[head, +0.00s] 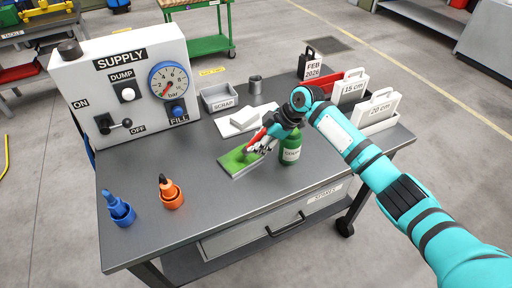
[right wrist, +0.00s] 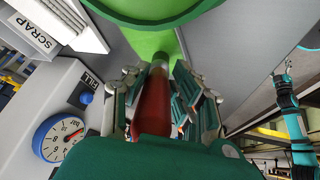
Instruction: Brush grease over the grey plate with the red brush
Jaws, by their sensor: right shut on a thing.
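The grey plate (head: 239,173) lies near the middle of the table. Bright green grease covers much of its top; it also shows in the right wrist view (right wrist: 153,42). My right gripper (head: 264,145) is over the plate's right part, shut on the red brush (head: 256,138). In the right wrist view, the brush's red handle (right wrist: 154,100) sits between the fingers and runs toward the green surface. I cannot tell whether the bristles touch the plate. A green grease container (head: 291,151) stands just right of the plate, partly behind my gripper.
The supply box (head: 118,85) with its gauge stands at the back left. A blue bottle (head: 119,209) and an orange one (head: 171,192) stand front left. White blocks (head: 246,119) and a scrap tray (head: 219,98) lie behind the plate. The front middle is clear.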

